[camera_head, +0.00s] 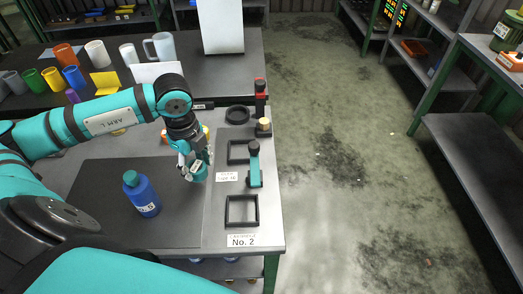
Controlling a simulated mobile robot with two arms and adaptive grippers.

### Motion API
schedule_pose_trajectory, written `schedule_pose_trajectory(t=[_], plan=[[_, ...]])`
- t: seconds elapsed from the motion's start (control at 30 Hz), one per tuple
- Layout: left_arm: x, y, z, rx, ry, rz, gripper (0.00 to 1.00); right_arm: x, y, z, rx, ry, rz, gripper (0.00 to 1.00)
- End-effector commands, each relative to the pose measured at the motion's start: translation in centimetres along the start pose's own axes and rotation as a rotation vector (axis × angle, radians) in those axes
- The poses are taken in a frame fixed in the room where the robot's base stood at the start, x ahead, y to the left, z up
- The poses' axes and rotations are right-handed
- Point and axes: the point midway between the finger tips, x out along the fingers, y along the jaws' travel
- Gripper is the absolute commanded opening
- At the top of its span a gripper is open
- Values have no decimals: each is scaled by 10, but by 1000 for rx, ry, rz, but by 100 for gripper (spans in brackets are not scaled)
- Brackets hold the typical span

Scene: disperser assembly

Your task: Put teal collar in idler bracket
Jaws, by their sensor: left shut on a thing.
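I cannot tell for certain which thing is the idler bracket. A teal upright part with a black top (255,167) stands just right of the gripper, apart from it. My right gripper is not in view.
A blue bottle with a green cap (145,196) stands on the dark mat (95,180). An empty square black frame (241,210) lies near the No. 2 label. A black ring (237,115) and a red-topped part (260,96) are behind. Several mugs stand at the back left.

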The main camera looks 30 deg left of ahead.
Motion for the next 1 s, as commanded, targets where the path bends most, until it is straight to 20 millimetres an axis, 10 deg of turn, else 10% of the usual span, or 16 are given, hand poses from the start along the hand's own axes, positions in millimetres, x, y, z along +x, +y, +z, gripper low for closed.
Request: schedule_pose_trajectory(t=[0.7, 1.0], plan=[[10, -139, -37, -6, 2, -3, 0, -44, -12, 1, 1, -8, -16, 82], [21, -154, -40, -5, 0, 1, 0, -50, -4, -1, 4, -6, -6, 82]])
